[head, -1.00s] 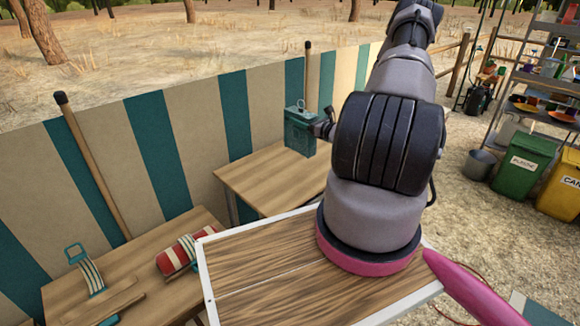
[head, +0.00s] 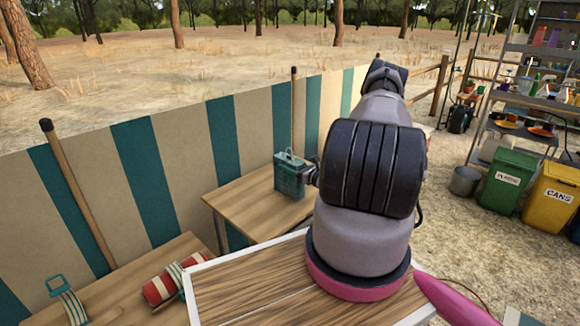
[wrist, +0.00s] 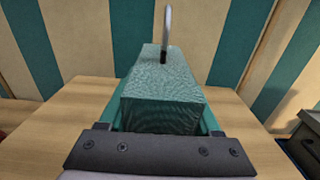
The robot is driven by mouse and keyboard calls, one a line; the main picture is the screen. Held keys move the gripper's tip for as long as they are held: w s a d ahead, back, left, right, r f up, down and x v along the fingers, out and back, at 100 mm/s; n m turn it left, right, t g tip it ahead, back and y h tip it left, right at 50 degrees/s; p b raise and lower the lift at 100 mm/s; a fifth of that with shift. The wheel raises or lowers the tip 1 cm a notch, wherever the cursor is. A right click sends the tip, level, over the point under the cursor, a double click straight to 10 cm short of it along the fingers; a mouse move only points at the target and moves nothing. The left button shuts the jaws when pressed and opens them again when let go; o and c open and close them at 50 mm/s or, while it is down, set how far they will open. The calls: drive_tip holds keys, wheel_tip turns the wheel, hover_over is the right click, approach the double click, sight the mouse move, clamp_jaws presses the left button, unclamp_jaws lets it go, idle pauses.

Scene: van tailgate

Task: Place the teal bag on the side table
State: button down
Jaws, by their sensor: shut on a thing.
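The teal bag (head: 289,178) is a boxy bag with a handle on top, upright over the side table (head: 235,204). In the head view its base appears at or close to the wooden tabletop; I cannot tell whether it touches. My gripper (head: 312,175) is shut on the bag from the right side, and my arm hides part of the table's right side. In the wrist view the bag (wrist: 160,100) fills the middle between my jaws, its grey handle standing up, with the tabletop (wrist: 55,125) spreading on both sides.
A striped teal and cream wall (head: 180,150) runs behind the table, with a pole (head: 293,110) leaning near the bag. Another wooden table (head: 120,285) at the left holds a red striped roll (head: 162,288) and a teal-handled item (head: 68,300). The tabletop left of the bag is clear.

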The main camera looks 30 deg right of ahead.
drive_tip(key=shift+c, duration=0.4)
unclamp_jaws()
drive_tip(key=shift+f, duration=0.1)
drive_tip(key=shift+s+d, duration=0.15)
drive_tip(key=shift+s, duration=0.15)
drive_tip(key=v, duration=1.1)
drive_tip(key=shift+s, duration=0.15)
drive_tip(key=shift+d, duration=0.1)
